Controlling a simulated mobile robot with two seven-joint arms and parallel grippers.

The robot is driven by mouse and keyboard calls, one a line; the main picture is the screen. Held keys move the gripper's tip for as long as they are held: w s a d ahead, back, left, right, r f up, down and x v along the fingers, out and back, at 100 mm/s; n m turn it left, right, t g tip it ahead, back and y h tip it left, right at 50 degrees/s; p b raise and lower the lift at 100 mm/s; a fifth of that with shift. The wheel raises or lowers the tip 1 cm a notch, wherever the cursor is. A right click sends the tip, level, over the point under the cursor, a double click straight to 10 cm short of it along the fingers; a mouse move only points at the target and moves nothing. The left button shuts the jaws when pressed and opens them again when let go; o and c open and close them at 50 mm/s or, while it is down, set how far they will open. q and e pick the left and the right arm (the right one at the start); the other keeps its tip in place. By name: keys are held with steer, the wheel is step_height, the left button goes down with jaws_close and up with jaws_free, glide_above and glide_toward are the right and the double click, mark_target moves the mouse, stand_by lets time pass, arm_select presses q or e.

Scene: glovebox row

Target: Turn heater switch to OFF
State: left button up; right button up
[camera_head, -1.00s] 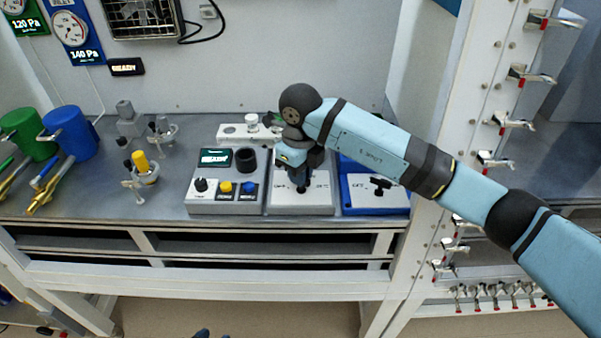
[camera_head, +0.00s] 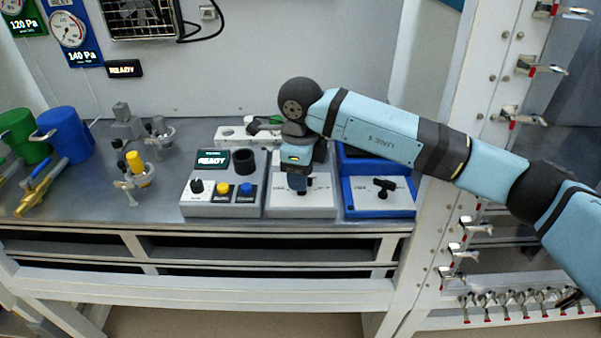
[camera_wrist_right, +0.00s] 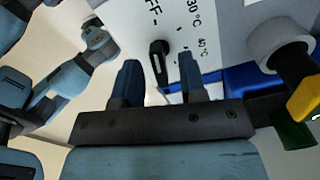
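The heater switch (camera_wrist_right: 159,62) is a small black knob on a white plate (camera_wrist_right: 120,20) lettered "OFF", "30 °C" and "40 °C" in the right wrist view. My right gripper (camera_wrist_right: 160,68) is open, with one blue finger on each side of the knob and visible gaps between. I cannot tell how deep the fingers reach around it. In the head view my right gripper (camera_head: 298,182) points down over the middle grey box (camera_head: 325,203) and largely hides the knob. My left gripper is not in view.
A grey box with a black knob and yellow and blue buttons (camera_head: 222,203) stands close left. A blue box with a black handle (camera_head: 385,187) stands close right. Behind is a white block (camera_head: 232,134). Green and blue cylinders (camera_head: 63,132) stand at the far left.

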steer(key=shift+r, duration=0.1)
step_height(320, 180, up, 14)
stand_by(0.5)
steer(key=shift+s+f, duration=0.1)
steer(key=shift+f, duration=0.15)
